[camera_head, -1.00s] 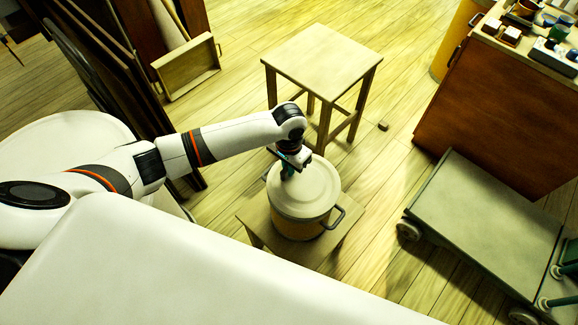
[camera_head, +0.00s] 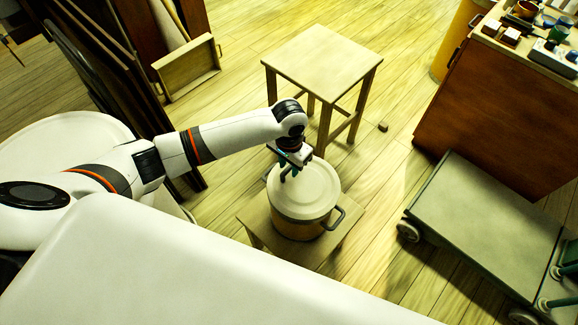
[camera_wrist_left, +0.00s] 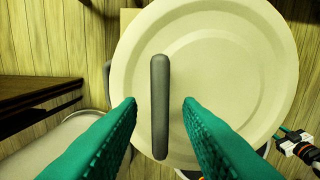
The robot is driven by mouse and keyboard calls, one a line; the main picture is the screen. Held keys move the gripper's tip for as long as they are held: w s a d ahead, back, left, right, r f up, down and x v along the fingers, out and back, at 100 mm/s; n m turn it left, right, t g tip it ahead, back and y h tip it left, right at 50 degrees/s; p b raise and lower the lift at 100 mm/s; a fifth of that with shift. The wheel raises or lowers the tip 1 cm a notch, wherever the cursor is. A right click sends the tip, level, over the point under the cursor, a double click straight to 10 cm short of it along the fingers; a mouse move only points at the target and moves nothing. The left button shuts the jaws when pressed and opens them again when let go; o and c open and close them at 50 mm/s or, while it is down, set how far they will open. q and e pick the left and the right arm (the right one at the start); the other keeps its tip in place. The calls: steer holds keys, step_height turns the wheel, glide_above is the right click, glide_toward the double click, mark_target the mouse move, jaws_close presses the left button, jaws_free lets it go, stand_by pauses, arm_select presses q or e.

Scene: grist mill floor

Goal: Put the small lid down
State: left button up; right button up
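The small lid (camera_head: 312,190) is a pale round disc lying on top of a yellow-tan pot (camera_head: 297,228) with a dark side handle. The wrist view shows the lid (camera_wrist_left: 235,60) from above with its grey bar handle (camera_wrist_left: 160,105). My left gripper (camera_head: 288,172) is over the left part of the lid. Its teal fingers (camera_wrist_left: 160,103) are apart on either side of the bar handle, with a gap to it on both sides. The exact height of the fingertips is hard to tell.
The pot stands on a low wooden stool (camera_head: 256,222). A taller wooden stool (camera_head: 325,58) is behind it. A flat cart (camera_head: 490,215) and a brown cabinet (camera_head: 490,115) stand on the right. A shallow wooden box (camera_head: 188,68) leans at the back left. Floor is clear between pot and cart.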

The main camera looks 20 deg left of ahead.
arm_select(q)
step_height(320, 180, up, 11)
steer(key=p, duration=0.1)
steer(key=shift+f, duration=0.15)
stand_by(0.4)
steer(key=s+d+f+m+t+h, duration=0.1)
steer(key=s+d+f+t+h, duration=0.2)
steer(key=s+d, duration=0.6)
steer(key=s+a+n+y, duration=0.2)
steer(key=s+a+y, duration=0.1)
steer(key=s+a, duration=0.95)
step_height(320, 180, down, 22)
steer(key=d+p, duration=0.1)
steer(key=p, duration=0.2)
steer(key=s+a+f+g+p, duration=0.2)
steer(key=s+a+f, duration=0.1)
steer(key=s+f, duration=1.2)
steer(key=s, duration=0.2)
steer(key=shift+s+f, duration=0.2)
steer(key=shift+s, duration=0.15)
